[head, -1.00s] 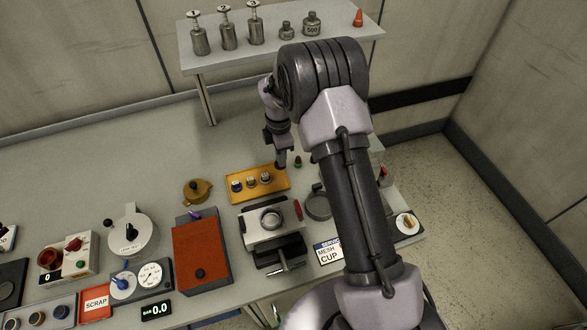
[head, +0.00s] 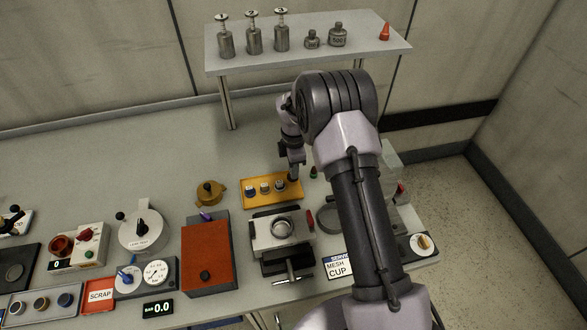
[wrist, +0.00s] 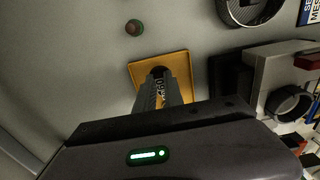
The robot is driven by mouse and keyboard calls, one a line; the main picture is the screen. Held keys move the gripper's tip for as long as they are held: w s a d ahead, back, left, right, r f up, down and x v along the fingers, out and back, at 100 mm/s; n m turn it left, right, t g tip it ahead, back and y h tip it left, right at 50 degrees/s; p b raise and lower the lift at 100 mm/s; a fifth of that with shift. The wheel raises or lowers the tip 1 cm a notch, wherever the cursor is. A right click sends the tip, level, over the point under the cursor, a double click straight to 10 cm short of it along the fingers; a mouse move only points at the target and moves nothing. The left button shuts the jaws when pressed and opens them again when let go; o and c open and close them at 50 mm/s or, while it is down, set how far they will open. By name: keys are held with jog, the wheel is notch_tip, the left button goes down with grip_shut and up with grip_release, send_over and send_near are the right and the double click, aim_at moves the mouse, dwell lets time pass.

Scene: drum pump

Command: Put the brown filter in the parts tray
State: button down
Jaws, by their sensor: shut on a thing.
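My gripper (head: 293,178) is at the right end of the yellow tray (head: 257,205), fingers pointing down. In the wrist view my gripper (wrist: 160,88) is shut on a small dark-topped filter (wrist: 157,71) with a pale number label. Its brown colour cannot be made out, and the fingers hide most of it. The yellow tray (wrist: 180,60) lies under it; I cannot tell if the filter touches the tray floor.
A vise (head: 282,235) stands in front of the tray. A raised shelf (head: 300,60) with weights stands behind. The bench behind the tray is clear.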

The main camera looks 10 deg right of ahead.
jog(key=shift+f, duration=0.1)
jog(key=shift+f+b, duration=0.5)
jog(key=shift+f, duration=0.1)
jog(key=shift+f+b, duration=0.5)
jog(key=shift+f, duration=0.3)
jog(key=shift+f+b, duration=0.3)
jog(key=shift+f, duration=0.2)
dwell(0.8)
jog(key=c, duration=1.1)
grip_release()
jog(key=shift+o, duration=0.2)
jog(key=shift+r, duration=0.1)
